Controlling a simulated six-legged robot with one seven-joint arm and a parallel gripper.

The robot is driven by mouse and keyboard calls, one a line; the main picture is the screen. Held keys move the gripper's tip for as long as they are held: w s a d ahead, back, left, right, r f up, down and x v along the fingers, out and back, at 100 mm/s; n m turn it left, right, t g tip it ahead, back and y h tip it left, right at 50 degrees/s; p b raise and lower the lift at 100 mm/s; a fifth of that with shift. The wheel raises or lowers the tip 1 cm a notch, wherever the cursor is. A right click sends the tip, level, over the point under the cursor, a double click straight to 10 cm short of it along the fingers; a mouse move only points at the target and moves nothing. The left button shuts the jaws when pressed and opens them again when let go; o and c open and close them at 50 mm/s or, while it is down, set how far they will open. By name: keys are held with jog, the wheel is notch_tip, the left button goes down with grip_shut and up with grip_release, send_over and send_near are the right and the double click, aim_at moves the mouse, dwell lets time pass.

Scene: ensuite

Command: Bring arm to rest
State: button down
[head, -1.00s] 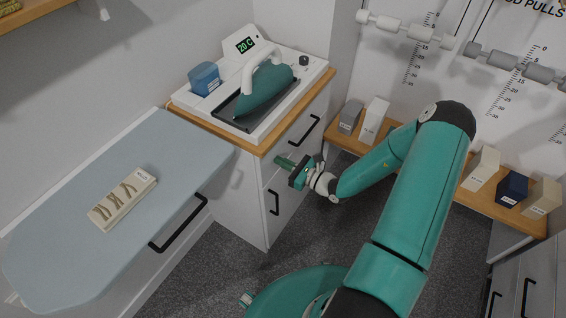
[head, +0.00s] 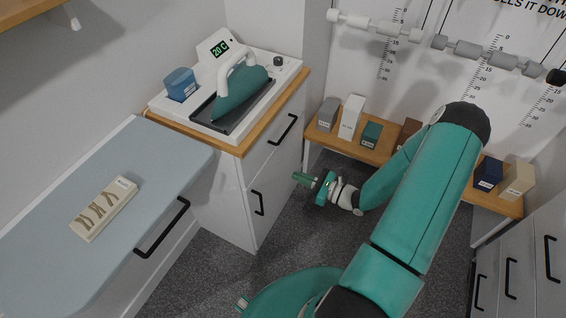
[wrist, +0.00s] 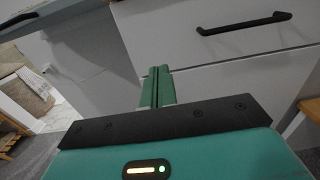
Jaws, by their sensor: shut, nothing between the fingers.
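My gripper (head: 303,179) is at the end of my bent teal arm, low over the dark carpet in the head view. It is in front of the white cabinet, apart from it, and below the wooden shelf. In the wrist view its two green fingers (wrist: 157,87) are together with nothing between them. They point toward pale drawer fronts.
A white cabinet (head: 231,193) carries a teal iron (head: 241,92) on its stand and a blue container (head: 181,84). A blue-grey ironing board (head: 150,165) holds a small box (head: 104,208). A low wooden shelf (head: 345,145) bears several labelled blocks. Drawers with black handles (head: 510,278) stand right.

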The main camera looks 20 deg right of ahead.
jog(key=shift+s, duration=0.1)
jog(key=s+a+r+n+g+h, duration=0.1)
jog(key=s+a+r+n+g, duration=0.2)
jog(key=a+r+n+g, duration=0.45)
jog(key=s+a+r+n+g, duration=0.3)
jog(key=a+r+n+g, duration=0.25)
jog(key=r+n, duration=0.4)
jog(key=s+r+n+t+h, duration=0.2)
jog(key=s+r+n+h, duration=0.3)
jog(key=r, duration=0.4)
jog(key=s+r+n+t+h, duration=0.2)
jog(key=s+r+n+h, duration=0.3)
jog(key=r, duration=0.3)
jog(key=shift+s+a+r+n, duration=0.25)
jog(key=shift+a+r+n, duration=0.15)
jog(key=shift+n, duration=0.3)
